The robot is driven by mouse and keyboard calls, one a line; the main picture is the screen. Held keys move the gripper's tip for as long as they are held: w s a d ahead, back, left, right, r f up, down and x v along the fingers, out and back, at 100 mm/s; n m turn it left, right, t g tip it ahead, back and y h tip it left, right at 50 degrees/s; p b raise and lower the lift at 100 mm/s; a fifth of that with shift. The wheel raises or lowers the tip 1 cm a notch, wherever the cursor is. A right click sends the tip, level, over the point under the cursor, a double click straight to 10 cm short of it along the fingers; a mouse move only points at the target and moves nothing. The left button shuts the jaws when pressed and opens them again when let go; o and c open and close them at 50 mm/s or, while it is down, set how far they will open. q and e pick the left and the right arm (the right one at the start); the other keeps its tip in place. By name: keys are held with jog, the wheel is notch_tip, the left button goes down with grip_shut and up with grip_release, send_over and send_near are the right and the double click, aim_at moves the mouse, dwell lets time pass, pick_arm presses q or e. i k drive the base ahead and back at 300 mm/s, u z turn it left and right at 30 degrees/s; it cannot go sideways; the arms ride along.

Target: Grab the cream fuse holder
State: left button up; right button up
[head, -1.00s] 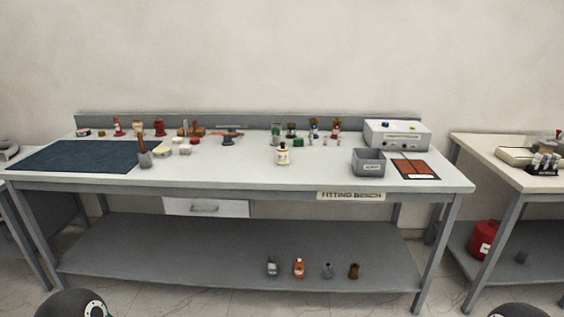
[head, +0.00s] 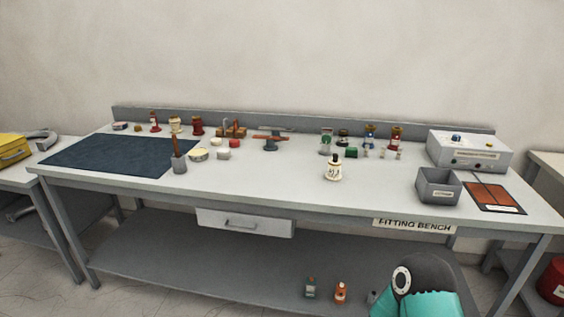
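Several small cream things stand on the fitting bench (head: 270,186); at this size I cannot tell for sure which is the fuse holder. A cream, bottle-like piece with a dark top and dark markings (head: 333,171) stands upright alone near the middle front. A cream piece (head: 176,125) stands in the back row between two red ones. A low, round cream piece (head: 199,155) lies right of the blue mat, beside a pale block (head: 223,154). Neither of my grippers is in view. A dark and teal part of my arm shows at the bottom right, away from these things.
A grey open bin (head: 438,187), an orange-brown panel (head: 491,195) and a grey box with knobs (head: 470,151) fill the bench's right end. A blue mat (head: 110,156) covers the left. The front middle is mostly clear. A lower shelf (head: 220,270) holds small items.

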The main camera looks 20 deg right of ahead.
aim_at(333, 174)
jog(key=u, duration=0.05)
jog(key=i, duration=1.05)
jog(key=z, duration=0.5)
